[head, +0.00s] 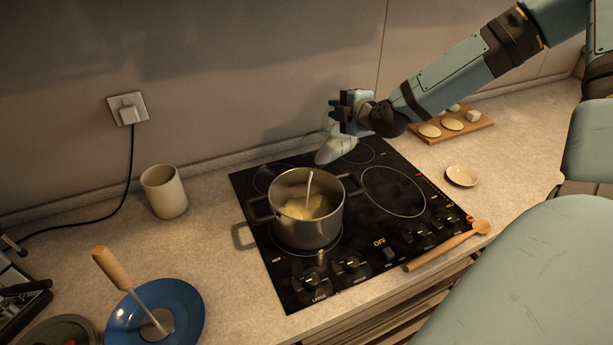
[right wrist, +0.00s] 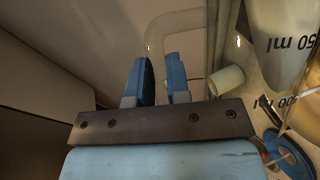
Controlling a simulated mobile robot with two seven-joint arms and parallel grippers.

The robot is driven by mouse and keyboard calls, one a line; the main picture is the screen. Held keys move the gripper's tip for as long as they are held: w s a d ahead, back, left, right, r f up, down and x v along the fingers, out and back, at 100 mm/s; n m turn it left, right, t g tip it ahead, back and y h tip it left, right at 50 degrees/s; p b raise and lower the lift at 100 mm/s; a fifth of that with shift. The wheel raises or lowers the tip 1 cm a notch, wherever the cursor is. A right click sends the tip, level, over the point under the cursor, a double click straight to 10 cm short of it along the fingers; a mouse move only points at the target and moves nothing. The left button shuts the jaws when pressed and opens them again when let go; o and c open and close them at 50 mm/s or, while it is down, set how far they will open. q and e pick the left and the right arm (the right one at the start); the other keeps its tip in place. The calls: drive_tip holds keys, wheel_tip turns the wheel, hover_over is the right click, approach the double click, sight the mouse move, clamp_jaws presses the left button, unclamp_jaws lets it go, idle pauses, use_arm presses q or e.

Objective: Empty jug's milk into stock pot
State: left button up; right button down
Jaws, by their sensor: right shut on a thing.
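My right gripper (head: 350,108) is shut on the handle of the clear measuring jug (head: 336,148), behind and above the stock pot. The jug is tipped steeply with its mouth toward the pot and has white milk in it. In the right wrist view the blue fingertips (right wrist: 160,80) are at the jug's handle, and the jug's body (right wrist: 285,40) shows ml marks. The steel stock pot (head: 308,228) stands upright on the hob. A thin white streak, apparently milk (head: 309,186), runs down into it onto pale yellowish contents. My left gripper is not in view.
The black hob (head: 390,225) carries the pot. A wooden spoon (head: 450,245) lies at its right front edge. A white cup (head: 164,191) and a blue plate (head: 185,300) are left. A small dish (head: 462,176) and a wooden board (head: 478,127) with food are right.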

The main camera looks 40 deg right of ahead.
sight(332, 108)
drive_tip(key=shift+s+a+r+n+h, duration=0.15)
drive_tip(key=shift+a+r+n, duration=0.1)
drive_tip(key=shift+a, duration=0.3)
drive_tip(key=shift+s+a+r+n+h, duration=0.1)
drive_tip(key=shift+a+r+n+h, duration=0.1)
drive_tip(key=shift+a, duration=0.3)
drive_tip(key=shift+w, duration=0.1)
drive_tip(key=shift+r, duration=0.1)
drive_tip(key=shift+a+r+t, duration=0.1)
drive_tip(key=shift+a+t, duration=0.1)
drive_tip(key=shift+t, duration=0.1)
drive_tip(key=shift+a+r+n, duration=0.1)
drive_tip(key=shift+a+n, duration=0.15)
